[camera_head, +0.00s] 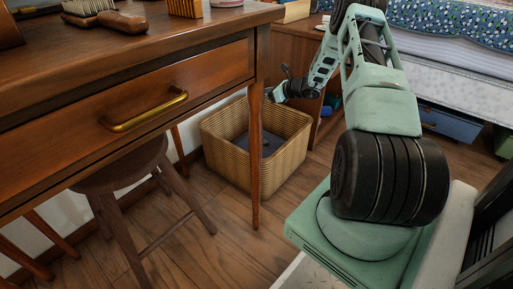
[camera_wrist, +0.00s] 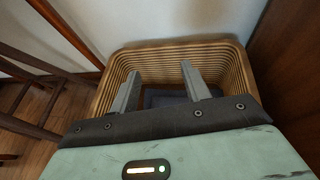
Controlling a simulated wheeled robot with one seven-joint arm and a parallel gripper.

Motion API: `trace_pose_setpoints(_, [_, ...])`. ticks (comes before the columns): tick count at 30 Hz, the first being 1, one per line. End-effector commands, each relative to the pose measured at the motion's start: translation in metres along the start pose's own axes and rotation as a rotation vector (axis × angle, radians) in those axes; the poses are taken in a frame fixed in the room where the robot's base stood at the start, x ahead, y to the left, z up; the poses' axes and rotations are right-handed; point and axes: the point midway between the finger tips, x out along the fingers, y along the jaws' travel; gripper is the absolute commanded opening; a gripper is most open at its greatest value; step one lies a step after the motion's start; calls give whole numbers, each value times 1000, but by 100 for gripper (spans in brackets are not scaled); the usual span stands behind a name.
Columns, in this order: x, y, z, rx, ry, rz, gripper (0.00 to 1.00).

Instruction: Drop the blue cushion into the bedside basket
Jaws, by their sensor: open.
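The woven tan bedside basket (camera_head: 225,156) stands on the floor beyond the desk leg. It also fills the middle of the wrist view (camera_wrist: 158,60). A dark blue-grey thing, apparently the blue cushion (camera_head: 269,146), lies low inside the basket. Part of it shows between my fingers in the wrist view (camera_wrist: 165,98), and the rest is hidden by the basket wall, the desk leg and my gripper. My gripper (camera_head: 277,93) is at the basket's back right rim in the head view. In the wrist view my gripper (camera_wrist: 160,70) points over the basket, fingers wide apart and empty.
A wooden desk (camera_head: 190,85) with a brass-handled drawer is at the left, a stool (camera_head: 125,170) under it. A wooden bedside cabinet (camera_head: 293,48) stands close behind the basket. A bed (camera_head: 460,65) is at the right. Floor in front of the basket is clear.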

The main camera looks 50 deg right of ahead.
Motion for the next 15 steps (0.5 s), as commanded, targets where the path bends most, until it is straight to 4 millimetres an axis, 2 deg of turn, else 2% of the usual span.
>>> trace_pose_setpoints(5, [-30, -1, 5, 3, -1, -4, 47])
trace_pose_setpoints(15, [-110, -1, 6, 2, -1, -4, 47])
